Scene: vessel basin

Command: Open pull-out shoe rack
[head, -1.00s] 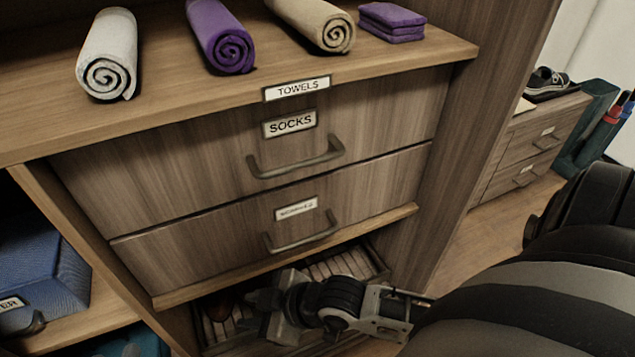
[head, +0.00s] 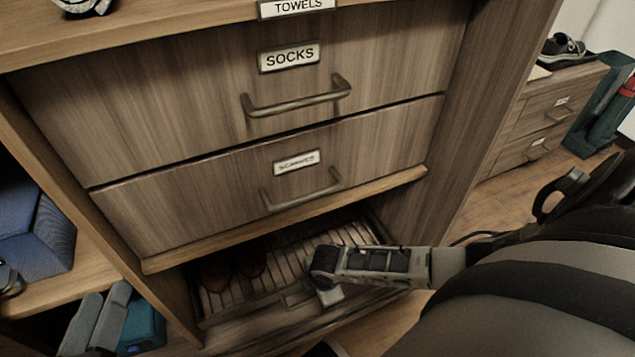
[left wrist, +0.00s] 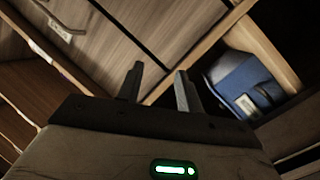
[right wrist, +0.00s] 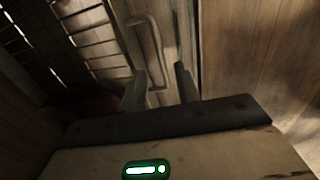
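The pull-out shoe rack (head: 315,252) is the slatted tray under the lower drawer; brown shoes (head: 214,273) stand on it. In the head view an arm from the right hangs over its front, hiding part of it; how far out the rack is I cannot tell. In the right wrist view my right gripper (right wrist: 158,70) is open. A bar handle (right wrist: 155,42) lies ahead of and partly between its fingertips, not clamped, beside the slats (right wrist: 85,25). My left gripper (left wrist: 160,70) is open and empty in its wrist view, pointing toward the cabinet's wooden edges.
Above the rack are a "SOCKS" drawer (head: 390,70) and a lower labelled drawer (head: 220,190), both shut with bar handles. A blue basket (head: 38,235) and a teal item (head: 143,328) sit in the left compartments. Bare floor (head: 480,217) and another drawer cabinet (head: 545,120) lie right.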

